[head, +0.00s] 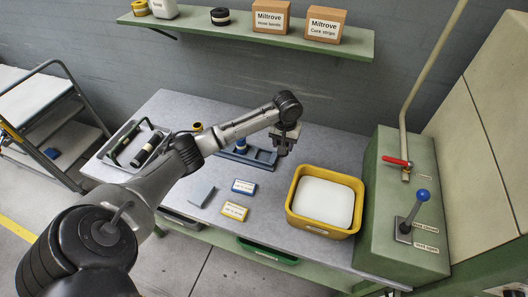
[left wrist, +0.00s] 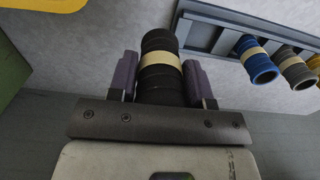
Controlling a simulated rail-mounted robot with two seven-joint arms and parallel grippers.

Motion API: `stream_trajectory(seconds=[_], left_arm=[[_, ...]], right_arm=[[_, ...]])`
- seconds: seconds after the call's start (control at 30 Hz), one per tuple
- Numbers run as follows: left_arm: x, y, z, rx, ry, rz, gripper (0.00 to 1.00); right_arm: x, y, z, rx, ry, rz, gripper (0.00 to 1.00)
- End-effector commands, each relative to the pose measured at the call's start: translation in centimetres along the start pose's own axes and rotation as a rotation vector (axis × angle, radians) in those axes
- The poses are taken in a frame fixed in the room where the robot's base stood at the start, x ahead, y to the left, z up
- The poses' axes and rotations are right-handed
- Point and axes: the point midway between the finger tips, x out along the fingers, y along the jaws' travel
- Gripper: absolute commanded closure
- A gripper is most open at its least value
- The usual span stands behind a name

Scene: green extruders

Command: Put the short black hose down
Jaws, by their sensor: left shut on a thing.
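My left gripper (head: 284,149) is over the back middle of the grey worktable, at the right end of the blue-grey rack (head: 262,158). In the left wrist view its purple fingers (left wrist: 160,78) are shut on a short black hose (left wrist: 160,88) with a cream band, one finger on each side. The hose is mostly hidden in the head view. I cannot tell whether it touches the table. The rack (left wrist: 222,42) also shows in the left wrist view, beside and apart from the held hose. My right gripper is not in view.
A blue hose (left wrist: 256,60) and a grey hose (left wrist: 293,68) are at the rack. A yellow bin (head: 293,210) with white contents stands right of it. A tray (head: 118,152) with a black hose is at left. Blue and yellow labelled boxes (head: 235,211) lie in front.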

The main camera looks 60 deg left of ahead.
Motion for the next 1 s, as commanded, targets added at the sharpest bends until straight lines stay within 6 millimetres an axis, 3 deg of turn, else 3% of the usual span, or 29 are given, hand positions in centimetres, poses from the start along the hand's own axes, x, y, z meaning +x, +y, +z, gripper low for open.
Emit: stream_trajectory(seconds=[0.2, 0.4, 0.73, 1.0], left_arm=[[2.9, -4.5, -1.4, -0.004, -0.002, -0.004, 0.8], [4.5, -7.1, -2.2, -0.001, -0.001, -0.002, 0.8], [5.5, -8.1, -2.6, 0.002, -0.001, -0.001, 0.8], [8.8, -8.1, -2.5, 0.001, -0.001, -0.001, 0.8]], right_arm=[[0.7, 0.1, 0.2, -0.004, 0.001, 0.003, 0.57], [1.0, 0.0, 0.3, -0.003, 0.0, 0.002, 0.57], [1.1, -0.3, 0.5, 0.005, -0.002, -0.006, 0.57], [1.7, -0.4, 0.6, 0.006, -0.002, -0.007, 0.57]])
